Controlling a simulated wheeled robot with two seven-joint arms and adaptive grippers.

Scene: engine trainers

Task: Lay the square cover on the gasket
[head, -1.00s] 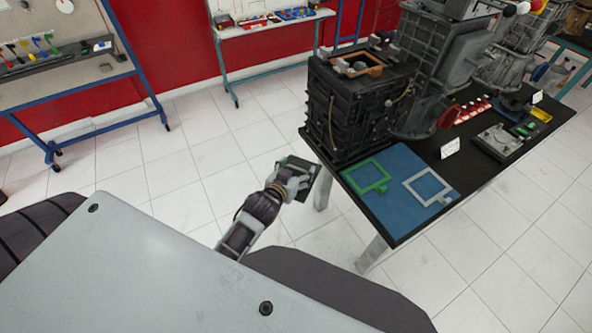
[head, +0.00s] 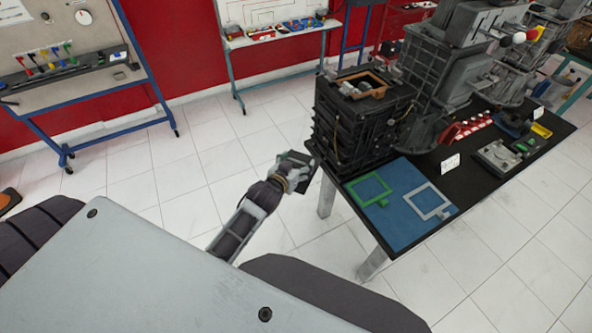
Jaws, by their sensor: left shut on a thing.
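My left gripper (head: 293,168) is shut on a dark, flat square plate (head: 305,179), which looks like the square cover. It holds the plate tilted, in the air just left of the table (head: 372,239). The fingertips are partly hidden and small. A brown-orange square gasket (head: 371,89) shows on top of the black engine block (head: 357,131) at the table's left end. A green square frame (head: 369,189) and a light grey one (head: 427,203), each with a tab, lie on the blue mat (head: 399,220). My right gripper is not in view.
A grey engine housing (head: 455,45) stands right of the block. A white card (head: 450,163), red parts (head: 464,130) and a grey plate (head: 496,155) are farther right.

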